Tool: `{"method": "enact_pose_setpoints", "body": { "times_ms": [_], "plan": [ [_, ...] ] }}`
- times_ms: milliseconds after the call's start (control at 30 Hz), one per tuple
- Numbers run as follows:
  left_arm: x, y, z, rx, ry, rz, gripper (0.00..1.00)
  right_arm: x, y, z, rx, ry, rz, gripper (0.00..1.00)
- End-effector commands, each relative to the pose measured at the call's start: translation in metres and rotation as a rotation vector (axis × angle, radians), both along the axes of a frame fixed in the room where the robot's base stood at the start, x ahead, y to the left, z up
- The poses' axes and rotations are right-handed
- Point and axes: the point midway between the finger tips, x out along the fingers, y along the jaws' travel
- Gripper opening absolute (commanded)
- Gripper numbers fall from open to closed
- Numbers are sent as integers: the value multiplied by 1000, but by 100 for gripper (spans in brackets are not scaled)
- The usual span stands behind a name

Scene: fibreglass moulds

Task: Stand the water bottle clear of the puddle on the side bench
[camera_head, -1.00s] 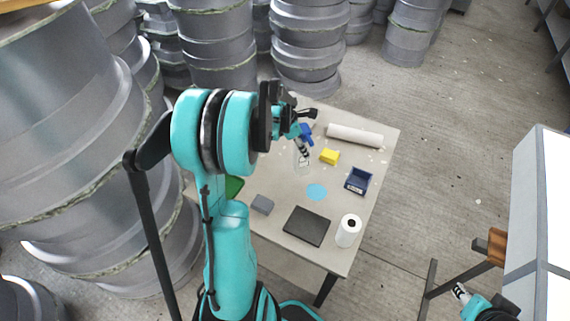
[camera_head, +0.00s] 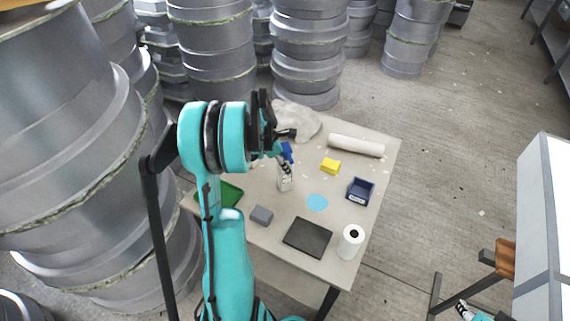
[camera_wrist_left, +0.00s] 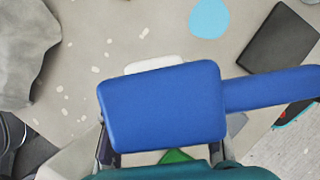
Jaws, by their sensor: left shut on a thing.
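The water bottle (camera_head: 285,183) has a pale body and a blue spray-style top, which fills the middle of the left wrist view (camera_wrist_left: 165,105). My left gripper (camera_head: 284,160) is shut on it near the top. The bottle is roughly upright, left of the light-blue puddle (camera_head: 318,202) and apart from it in the head view. I cannot tell whether its base touches the side bench (camera_head: 270,236). The puddle also shows at the top of the left wrist view (camera_wrist_left: 209,18). My right gripper (camera_head: 463,308) is at the bottom right, too small to read.
The bench holds a yellow block (camera_head: 330,166), a navy bin (camera_head: 360,190), a white roll (camera_head: 356,145), an upright paper roll (camera_head: 350,242), a dark flat slab (camera_head: 307,237), a grey block (camera_head: 261,215), a green item (camera_head: 230,194) and a crumpled grey cloth (camera_head: 300,119). Stacked moulds stand behind.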

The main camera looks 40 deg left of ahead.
Motion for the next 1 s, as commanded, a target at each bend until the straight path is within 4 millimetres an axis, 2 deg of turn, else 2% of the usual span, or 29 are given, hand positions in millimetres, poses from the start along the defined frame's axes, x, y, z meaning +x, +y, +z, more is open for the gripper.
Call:
{"method": "enact_pose_setpoints", "body": {
  "times_ms": [100, 133, 200, 467, 600, 733, 1000],
  "plan": [
    [0, 0, -4, 0, 0, 0, 8, 0, 0, -4, 0, 0, 0, 40],
    [0, 0, -4, 0, 0, 0, 49, 0, 0, -3, 0, 0, 0, 40],
    [0, 0, -3, 0, 0, 0, 65, 0, 0, -3, 0, 0, 0, 40],
    [0, 0, -3, 0, 0, 0, 65, 0, 0, -2, 0, 0, 0, 40],
    [-1, 1, 5, 0, 0, 0, 65, 0, 0, 3, 0, 0, 0, 40],
    [-8, 5, 25, 0, 0, 2, 65, 0, 0, 10, 0, 0, 0, 40],
    [-28, 17, 81, 0, 0, 2, 65, 0, 0, 28, 0, 0, 0, 40]
  ]
}}
